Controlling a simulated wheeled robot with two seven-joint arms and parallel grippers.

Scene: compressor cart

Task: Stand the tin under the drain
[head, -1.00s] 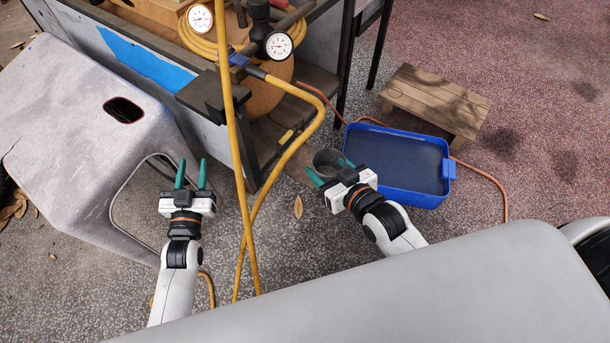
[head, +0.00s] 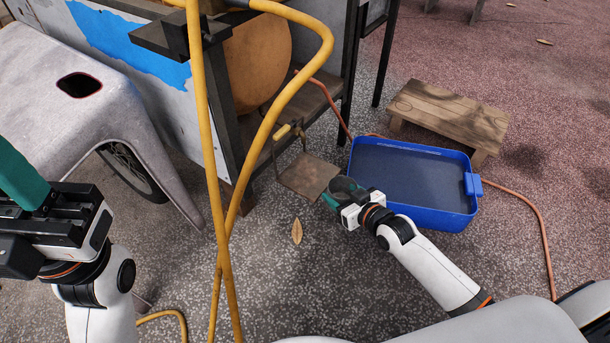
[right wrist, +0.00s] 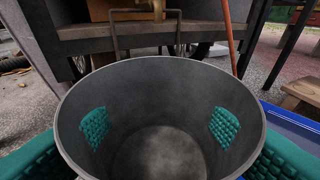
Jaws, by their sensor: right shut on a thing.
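The tin (head: 347,188) is a grey, open, round can. My right gripper (head: 343,197) is shut on it and holds it upright, at the right edge of a flat brown slab (head: 308,177). The right wrist view looks into the empty tin (right wrist: 160,120), with teal finger pads at both sides. The drain (head: 284,132), a small brass tap under the cart's tank, is up and left of the tin; brass also shows beyond the rim in the right wrist view (right wrist: 158,9). My left gripper (head: 22,180) is cut off at the left edge, so its opening cannot be judged.
A blue tray (head: 473,208) stands close right of the tin, before a low wooden stool (head: 450,112). Yellow hoses (head: 268,120) hang in front of the cart. A grey stool (head: 125,120) stands at left. An orange cord (head: 530,205) lies at right.

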